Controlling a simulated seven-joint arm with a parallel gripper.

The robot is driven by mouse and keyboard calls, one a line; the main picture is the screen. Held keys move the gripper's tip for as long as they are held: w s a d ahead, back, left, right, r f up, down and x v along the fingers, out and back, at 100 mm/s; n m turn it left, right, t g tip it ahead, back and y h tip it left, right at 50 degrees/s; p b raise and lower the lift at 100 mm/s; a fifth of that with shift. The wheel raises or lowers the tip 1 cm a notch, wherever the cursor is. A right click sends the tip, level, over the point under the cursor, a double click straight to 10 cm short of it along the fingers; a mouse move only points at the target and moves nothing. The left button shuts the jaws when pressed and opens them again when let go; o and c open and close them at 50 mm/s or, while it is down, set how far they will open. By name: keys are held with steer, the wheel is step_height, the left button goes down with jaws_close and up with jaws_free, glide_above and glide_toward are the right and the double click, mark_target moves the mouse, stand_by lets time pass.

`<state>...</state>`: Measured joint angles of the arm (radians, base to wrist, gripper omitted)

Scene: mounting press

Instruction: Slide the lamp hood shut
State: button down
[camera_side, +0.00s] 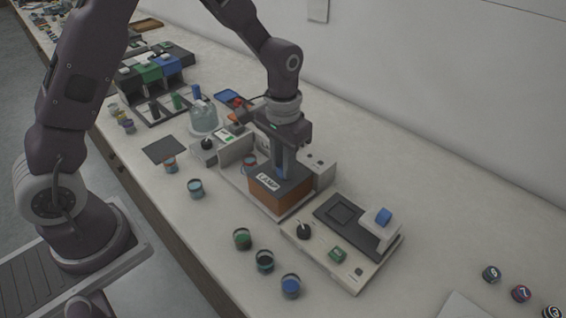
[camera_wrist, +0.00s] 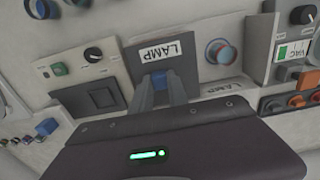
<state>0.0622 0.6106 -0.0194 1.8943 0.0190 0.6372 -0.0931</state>
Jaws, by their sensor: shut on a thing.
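The lamp hood (camera_side: 282,194) is a box with a dark top, orange-brown sides and a white LAMP label. It stands at the right, near end of its pale base (camera_side: 228,177) in the side view. In the wrist view the hood (camera_wrist: 163,48) shows its dark top and a blue handle (camera_wrist: 160,76). My gripper (camera_side: 285,167) points down onto the hood top and is shut on the handle; its fingers also show in the wrist view (camera_wrist: 161,88). A cup (camera_side: 249,162) stands on the base beside the hood, uncovered. The hood's inside is hidden.
A control panel (camera_side: 362,266) with a black knob, green button and blue-knobbed block lies right of the base. Several small jars (camera_side: 242,239) stand in front. A glass dome (camera_side: 203,118) and coloured bins (camera_side: 150,70) are at the back left. The wall is behind.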

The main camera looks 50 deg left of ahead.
stand_by(0.3)
steer(key=a, duration=1.1)
steer(key=shift+a, duration=0.3)
steer(key=c, duration=1.5)
jaws_free()
steer(key=shift+a, duration=0.1)
steer(key=shift+o, duration=1.1)
steer(key=shift+r, duration=0.1)
steer(key=s+d+r+t, duration=0.1)
steer(key=s+d+r, duration=0.25)
steer(key=r, duration=0.55)
steer(key=s+d+r+t, duration=0.1)
steer(key=s+d+r, duration=0.1)
steer(key=s+r, duration=0.45)
steer(key=s+d+r+t, duration=0.1)
steer(key=s+r, duration=0.1)
steer(key=s, duration=0.4)
steer(key=s+d+r+t, duration=0.1)
steer(key=s+d+t, duration=0.1)
steer(key=s, duration=0.5)
steer(key=shift+d+r+t, duration=0.25)
steer(key=shift+r+t, duration=0.05)
steer(key=shift+r, duration=0.1)
